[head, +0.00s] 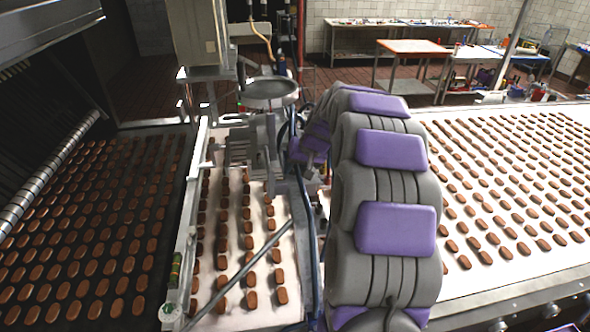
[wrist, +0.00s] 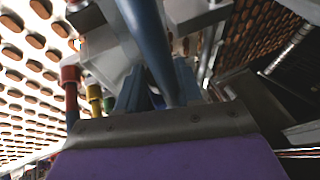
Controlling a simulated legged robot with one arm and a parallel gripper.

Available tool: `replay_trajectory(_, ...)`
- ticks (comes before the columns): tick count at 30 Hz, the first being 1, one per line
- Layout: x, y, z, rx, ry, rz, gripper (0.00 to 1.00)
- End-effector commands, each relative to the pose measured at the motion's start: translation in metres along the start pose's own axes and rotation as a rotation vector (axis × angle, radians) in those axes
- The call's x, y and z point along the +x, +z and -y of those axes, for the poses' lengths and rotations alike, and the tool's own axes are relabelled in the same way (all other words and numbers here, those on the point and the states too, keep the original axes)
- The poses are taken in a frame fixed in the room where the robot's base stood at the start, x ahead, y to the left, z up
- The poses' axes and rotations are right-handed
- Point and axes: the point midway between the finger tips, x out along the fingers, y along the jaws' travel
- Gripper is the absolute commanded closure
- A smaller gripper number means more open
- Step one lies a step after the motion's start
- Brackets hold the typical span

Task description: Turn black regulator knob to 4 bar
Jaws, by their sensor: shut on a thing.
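My gripper (wrist: 158,84) shows in the wrist view as two dark blue-grey fingers above a grey plate and a purple pad. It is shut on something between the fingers. A thick blue hose (wrist: 146,40) crosses in front and hides what is held. I cannot make out the black regulator knob or any gauge reading in either view. In the head view my own grey and purple arm reaches away and bends left at its far end, hiding the gripper.
A red fitting (wrist: 70,76) and a yellow fitting (wrist: 94,98) stand left of the fingers. A narrow belt (head: 233,290) with chocolate biscuits runs left of my arm, a wide one (head: 480,270) right. A round metal dish (head: 270,90) stands near the arm's far end.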

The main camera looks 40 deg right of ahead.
Motion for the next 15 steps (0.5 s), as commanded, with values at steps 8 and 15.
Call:
replay_trajectory(8, -0.0003, 0.0004, -0.0003, 0.0, 0.001, 0.001, 0.56)
replay_trajectory(15, 0.0, 0.0003, 0.0001, 0.0, 0.001, 0.001, 0.39)
